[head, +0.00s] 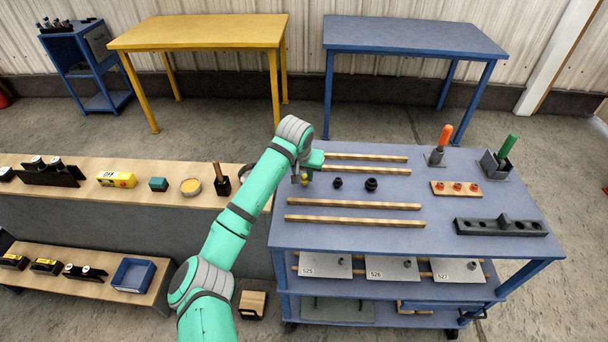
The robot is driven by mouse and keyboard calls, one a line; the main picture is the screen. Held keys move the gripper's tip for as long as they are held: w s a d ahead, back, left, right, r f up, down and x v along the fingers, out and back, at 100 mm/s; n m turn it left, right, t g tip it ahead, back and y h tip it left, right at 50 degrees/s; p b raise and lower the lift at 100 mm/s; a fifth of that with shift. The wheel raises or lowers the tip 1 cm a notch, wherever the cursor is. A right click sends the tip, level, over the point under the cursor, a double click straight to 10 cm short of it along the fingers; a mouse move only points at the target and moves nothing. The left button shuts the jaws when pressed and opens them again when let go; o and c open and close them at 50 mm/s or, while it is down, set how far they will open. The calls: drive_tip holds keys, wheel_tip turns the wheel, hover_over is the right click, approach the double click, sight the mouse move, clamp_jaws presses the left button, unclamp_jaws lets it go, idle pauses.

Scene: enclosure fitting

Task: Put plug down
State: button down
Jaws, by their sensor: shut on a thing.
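My gripper (301,174) is over the left end of the blue cart top (440,195), pointing down. Two black plugs, a smaller one (337,183) and a larger one (371,184), stand to the right in the same row, between wooden rails. My arm comes up from the lower left and hides part of the cart's left edge.
Wooden rails (354,204) lie behind and in front of the plug row. A wooden block with red pieces (456,188), an orange-handled tool (444,138), a green-handled tool (507,147) and a dark holed block (500,227) stand at right. Numbered plates (393,268) lie on the shelf below.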

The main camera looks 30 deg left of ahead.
drive_tip(key=shift+f, duration=0.2)
drive_tip(key=c, duration=1.5)
unclamp_jaws()
drive_tip(key=shift+w, duration=0.1)
drive_tip(key=shift+r, duration=0.15)
drive_tip(key=v, duration=1.2)
drive_tip(key=shift+s, duration=0.2)
